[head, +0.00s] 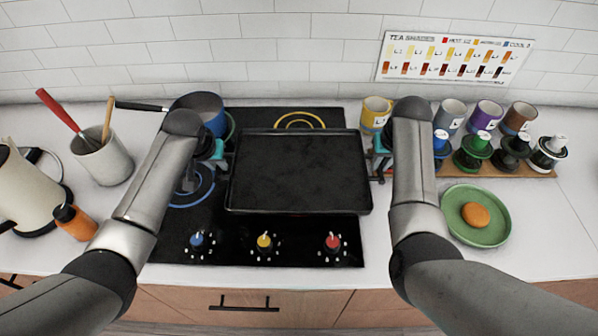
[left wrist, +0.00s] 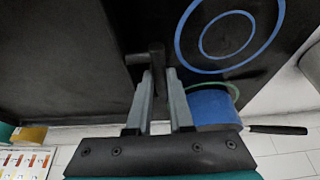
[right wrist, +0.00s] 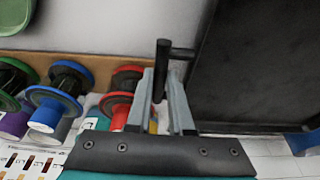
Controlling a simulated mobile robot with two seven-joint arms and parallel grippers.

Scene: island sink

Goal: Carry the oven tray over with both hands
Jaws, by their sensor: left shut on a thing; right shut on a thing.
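The black oven tray (head: 299,172) is over the middle and right of the black cooktop and looks about level. I cannot tell whether its underside touches the cooktop. My left gripper (head: 220,150) is shut on the tray's left handle; the fingers (left wrist: 160,75) are on either side of the dark bar in the left wrist view. My right gripper (head: 380,162) is shut on the right handle, and its fingers (right wrist: 163,78) flank that bar in the right wrist view. My forearms hide part of the cooktop and the cups.
A blue pot (head: 204,106) stands behind my left gripper. To the right are several cups (head: 450,115), stamp-like holders on a wooden board (head: 515,168) and a green plate (head: 495,225) with an orange bun. A utensil crock (head: 103,160) is left. Knobs (head: 264,241) line the cooktop's front.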

